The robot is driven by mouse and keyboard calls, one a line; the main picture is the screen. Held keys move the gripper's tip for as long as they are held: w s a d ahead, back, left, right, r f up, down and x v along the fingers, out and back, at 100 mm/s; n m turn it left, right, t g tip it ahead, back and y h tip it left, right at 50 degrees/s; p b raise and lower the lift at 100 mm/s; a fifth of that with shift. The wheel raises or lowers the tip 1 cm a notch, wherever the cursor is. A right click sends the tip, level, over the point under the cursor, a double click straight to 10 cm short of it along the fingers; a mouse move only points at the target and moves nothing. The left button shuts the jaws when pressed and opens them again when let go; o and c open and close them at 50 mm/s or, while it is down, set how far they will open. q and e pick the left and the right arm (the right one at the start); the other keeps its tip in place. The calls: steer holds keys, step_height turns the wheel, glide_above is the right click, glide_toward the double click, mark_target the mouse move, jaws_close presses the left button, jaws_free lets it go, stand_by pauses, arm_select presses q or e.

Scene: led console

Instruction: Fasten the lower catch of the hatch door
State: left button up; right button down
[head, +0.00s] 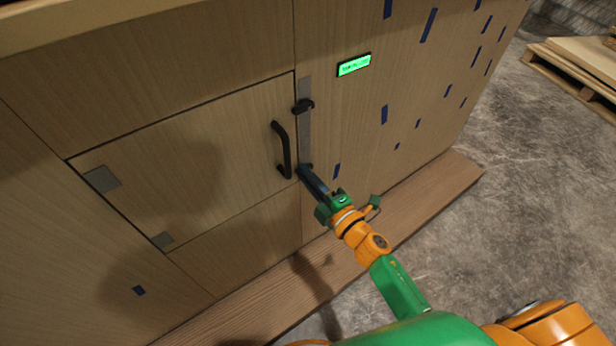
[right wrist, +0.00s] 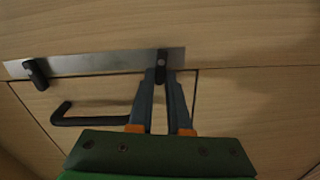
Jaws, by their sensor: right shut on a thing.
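The hatch door (head: 215,150) looks closed and flush with the wooden panel. Its black bar handle (head: 282,150) also shows in the right wrist view (right wrist: 85,120). A grey metal strip (head: 305,130) runs beside the handle edge. The black upper catch (head: 303,106) lies across that edge. The black lower catch (right wrist: 162,62) sits at the strip's other end, mostly hidden in the head view. My right gripper (right wrist: 163,82) is shut on the lower catch, with a finger on each side. The catch seems to point toward the door, but its tip is partly hidden. My left gripper is not in view.
A lit green display (head: 354,65) is on the panel, right of the upper catch. Blue tape marks (head: 384,114) dot the panel. A wooden ledge (head: 420,205) runs along the panel's foot. The concrete floor is open at right, with a pallet (head: 575,75) farther back.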

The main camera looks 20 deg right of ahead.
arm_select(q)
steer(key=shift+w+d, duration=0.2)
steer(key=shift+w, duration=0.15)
arm_select(e)
steer(key=shift+f+n, duration=0.2)
steer(key=shift+n, duration=0.7)
steer(key=c, duration=0.9)
jaws_free()
steer(key=shift+o, duration=0.2)
steer(key=shift+s, duration=0.1)
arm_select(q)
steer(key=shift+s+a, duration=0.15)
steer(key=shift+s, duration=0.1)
arm_select(e)
steer(key=v, duration=0.7)
